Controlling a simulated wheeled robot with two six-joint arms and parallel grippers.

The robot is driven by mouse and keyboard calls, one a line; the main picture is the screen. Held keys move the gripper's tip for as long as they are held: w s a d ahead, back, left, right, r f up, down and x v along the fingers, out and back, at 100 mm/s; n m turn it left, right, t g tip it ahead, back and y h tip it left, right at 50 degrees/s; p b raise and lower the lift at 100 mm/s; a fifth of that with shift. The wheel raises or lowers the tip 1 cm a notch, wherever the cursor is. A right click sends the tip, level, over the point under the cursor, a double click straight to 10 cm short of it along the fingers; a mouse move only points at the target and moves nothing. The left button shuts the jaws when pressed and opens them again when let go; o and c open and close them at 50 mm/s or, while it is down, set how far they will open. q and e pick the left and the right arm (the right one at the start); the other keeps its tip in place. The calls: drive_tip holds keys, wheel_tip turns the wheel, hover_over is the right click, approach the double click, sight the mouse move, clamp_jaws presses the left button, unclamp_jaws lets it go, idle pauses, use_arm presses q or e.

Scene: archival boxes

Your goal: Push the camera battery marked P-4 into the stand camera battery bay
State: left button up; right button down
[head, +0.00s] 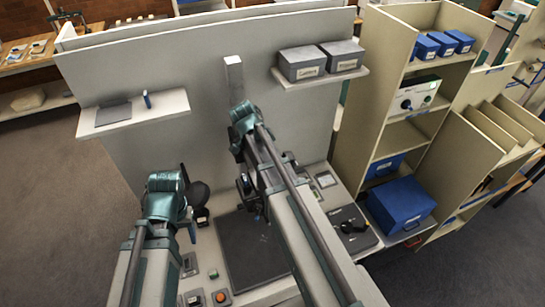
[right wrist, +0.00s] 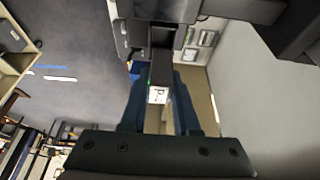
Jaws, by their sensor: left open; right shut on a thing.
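In the right wrist view, my right gripper (right wrist: 160,108) is shut on a dark battery (right wrist: 159,76). The battery has a white label starting with P; the rest of the label is too small to read. Its far end points at the dark body of the stand camera (right wrist: 165,10). I cannot tell whether it touches the bay or how far in it is. In the head view, the stand camera shows as a dark shape (head: 244,186), partly hidden by my right arm, which also hides the right gripper. My left gripper (head: 190,212) is open and apart at the left of the bench.
A dark mat (head: 250,250) lies on the bench. A shelf with two grey boxes (head: 302,63) is on the back panel, and a small shelf (head: 158,108) is at left. A blue box (head: 400,203) stands at right by a cabinet. A button box (head: 221,297) sits in front.

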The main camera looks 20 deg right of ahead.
drive_tip(key=shift+f+b, duration=1.15)
drive_tip(key=shift+f, duration=0.35)
drive_tip(key=shift+f+b, duration=0.7)
drive_tip(key=shift+b, duration=0.05)
idle(0.6)
drive_tip(key=shift+s+a+f+b, duration=0.15)
drive_tip(key=shift+f+b, duration=0.1)
drive_tip(key=shift+b, duration=0.05)
